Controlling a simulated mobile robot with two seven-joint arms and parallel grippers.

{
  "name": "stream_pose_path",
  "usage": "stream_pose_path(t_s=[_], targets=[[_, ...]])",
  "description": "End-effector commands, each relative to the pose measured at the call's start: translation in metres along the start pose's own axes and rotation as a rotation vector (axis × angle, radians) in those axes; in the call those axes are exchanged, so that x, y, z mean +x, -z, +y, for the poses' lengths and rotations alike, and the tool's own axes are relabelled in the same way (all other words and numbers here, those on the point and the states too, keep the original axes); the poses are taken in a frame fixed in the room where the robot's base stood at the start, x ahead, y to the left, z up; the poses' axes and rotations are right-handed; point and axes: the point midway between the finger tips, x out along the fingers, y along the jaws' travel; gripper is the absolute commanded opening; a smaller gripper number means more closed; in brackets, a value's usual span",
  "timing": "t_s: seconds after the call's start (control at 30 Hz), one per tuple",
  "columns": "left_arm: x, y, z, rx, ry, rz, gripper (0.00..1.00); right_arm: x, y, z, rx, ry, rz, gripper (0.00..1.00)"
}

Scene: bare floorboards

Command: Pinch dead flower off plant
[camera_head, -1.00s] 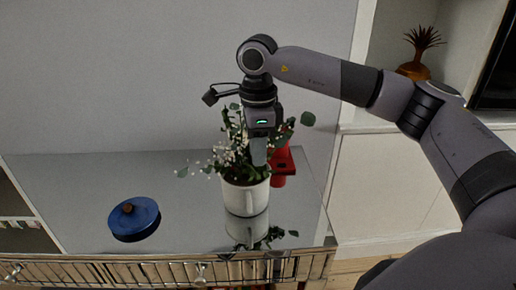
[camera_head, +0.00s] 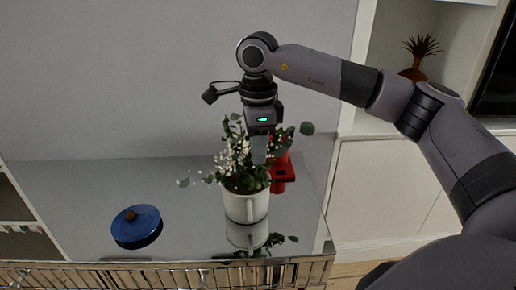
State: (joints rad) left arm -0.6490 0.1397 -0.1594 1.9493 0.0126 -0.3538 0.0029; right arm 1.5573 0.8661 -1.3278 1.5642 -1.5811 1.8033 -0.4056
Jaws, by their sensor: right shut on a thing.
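A leafy plant (camera_head: 232,165) with small white flowers and rounded green leaves grows in a white mug-like pot (camera_head: 245,206) on a shiny grey tabletop. My right gripper (camera_head: 258,158) points down into the foliage, just above the pot. It is shut on a part of the plant, which the gripper and leaves hide. I cannot pick out a dead flower among the stems. My left gripper is not in view.
A red object (camera_head: 284,174) stands close behind the plant at the right. A brown potted plant (camera_head: 418,56) sits on a shelf at the upper right. The tabletop between the blue pot and the plant is clear.

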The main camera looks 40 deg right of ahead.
Motion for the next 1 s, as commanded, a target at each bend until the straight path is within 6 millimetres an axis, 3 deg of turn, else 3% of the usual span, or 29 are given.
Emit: stream_pose_path(t_s=[0.67, 1.0], targets=[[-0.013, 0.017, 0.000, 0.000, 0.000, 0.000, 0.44, -0.029, 0.000, 0.000, 0.000, 0.000, 0.000, 0.00], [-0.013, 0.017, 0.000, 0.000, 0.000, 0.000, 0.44, -0.030, 0.000, 0.000, 0.000, 0.000, 0.000, 0.00]])
